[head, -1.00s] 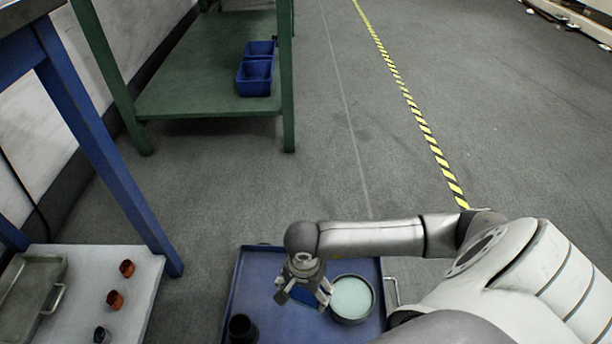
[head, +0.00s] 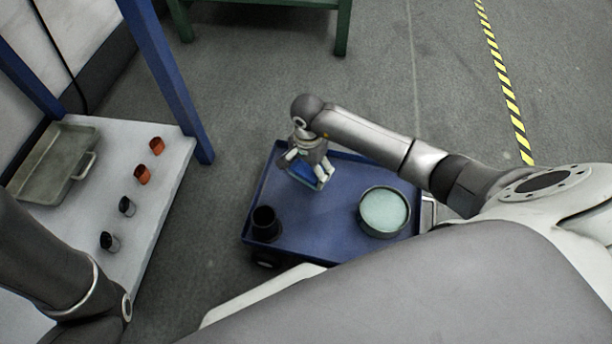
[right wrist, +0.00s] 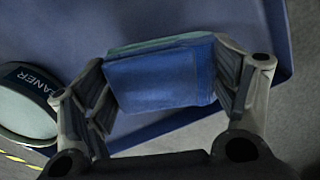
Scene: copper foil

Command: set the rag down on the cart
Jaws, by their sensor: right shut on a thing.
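The rag (head: 309,174) is a folded blue cloth, and it also shows in the right wrist view (right wrist: 160,80) with a greenish layer along its far edge. My right gripper (head: 305,170) is shut on it, one finger at each side. The cart (head: 335,222) is a blue, rimmed tray below, and the rag is over its far left part. I cannot tell whether the rag touches the cart's surface. My left arm shows at the lower left of the head view, but its gripper is out of view.
A round tin with a pale green top (head: 384,211) stands on the cart's right side. A black cup (head: 265,222) stands at its near left corner. A white table (head: 150,205) at left holds a metal tray (head: 52,170) and several small cups. The cart's middle is clear.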

